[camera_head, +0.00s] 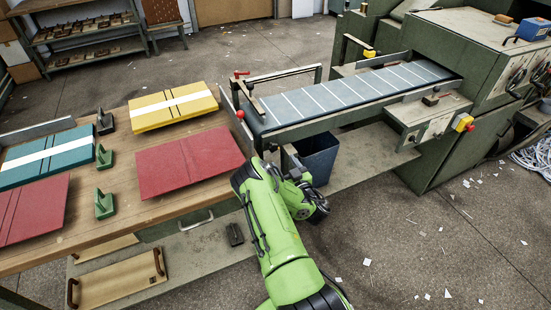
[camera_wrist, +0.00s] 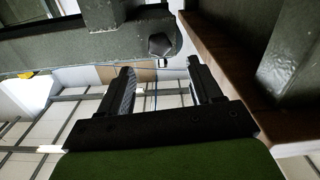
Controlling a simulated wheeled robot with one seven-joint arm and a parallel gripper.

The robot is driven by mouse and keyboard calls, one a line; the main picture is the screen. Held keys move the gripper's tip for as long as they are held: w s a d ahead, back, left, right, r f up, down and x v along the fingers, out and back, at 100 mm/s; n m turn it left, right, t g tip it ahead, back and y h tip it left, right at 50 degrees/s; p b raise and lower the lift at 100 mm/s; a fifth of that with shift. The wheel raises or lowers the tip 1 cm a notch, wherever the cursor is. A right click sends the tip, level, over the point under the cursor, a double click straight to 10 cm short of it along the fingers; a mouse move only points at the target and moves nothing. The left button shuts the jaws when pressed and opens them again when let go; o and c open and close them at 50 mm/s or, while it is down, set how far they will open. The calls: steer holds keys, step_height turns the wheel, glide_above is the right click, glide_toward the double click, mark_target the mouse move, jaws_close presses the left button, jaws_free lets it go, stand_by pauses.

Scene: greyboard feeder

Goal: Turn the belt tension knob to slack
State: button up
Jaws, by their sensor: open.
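A small black, many-sided knob (camera_wrist: 159,45) shows in the wrist view on the rounded end of a dark grey-green metal part (camera_wrist: 95,47). My gripper (camera_wrist: 158,72) is open and empty. Its two black fingers point toward the knob, which appears just beyond the fingertips and roughly between them; I see no contact. The feeder's blue-grey belt (camera_head: 345,95), with white cross lines, runs to the green machine in the head view. My green arm (camera_head: 277,235) reaches to the belt's near end. The knob and my fingertips cannot be made out there.
A wooden table (camera_head: 120,160) with red, yellow and teal boards stands left of the belt. A brown edge (camera_wrist: 225,70) runs close to the right finger in the wrist view. A dark bin (camera_head: 318,158) stands under the belt. Open floor lies at the right front.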

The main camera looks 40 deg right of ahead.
mark_target(274, 148)
steer(key=b+x, duration=0.1)
steer(key=x, duration=0.7)
steer(key=shift+b, duration=0.3)
steer(key=c, duration=1)
steer(key=shift+c, duration=0.2)
